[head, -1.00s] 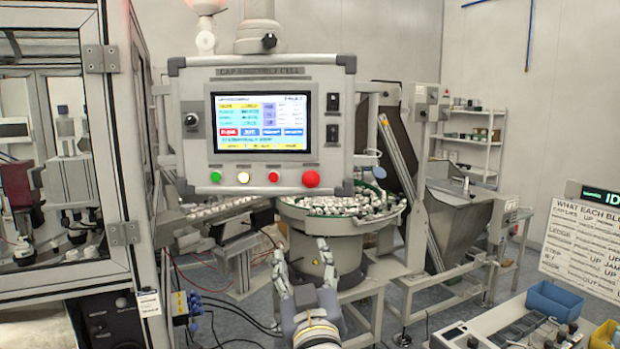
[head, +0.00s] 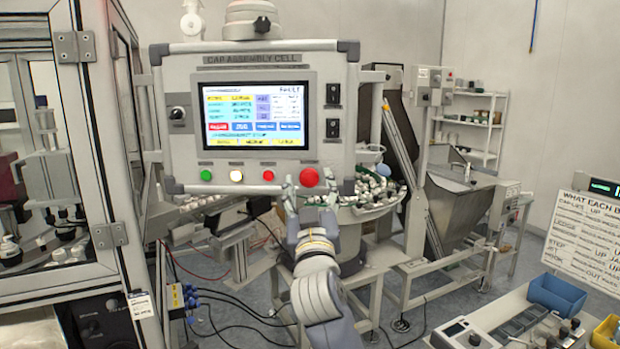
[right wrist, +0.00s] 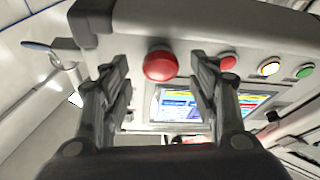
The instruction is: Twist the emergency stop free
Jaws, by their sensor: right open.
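The emergency stop is a large red mushroom button (head: 309,177) at the lower right of the control panel (head: 180,70). In the right wrist view the red button (right wrist: 161,65) shows between and just beyond the two open fingers. My right gripper (head: 310,190) is open and empty, with its fingertips up near the button from below. I cannot tell whether a finger touches it. The panel's screen (head: 256,115) is lit and its top right corner seems to read FAULT. My left gripper is not in view.
Left of the emergency stop sit a smaller red button (head: 268,175), a lit yellow-white one (head: 236,175) and a green one (head: 206,175). A bowl of caps (head: 372,192) stands behind the panel at right. A glazed machine enclosure (head: 88,240) fills the left.

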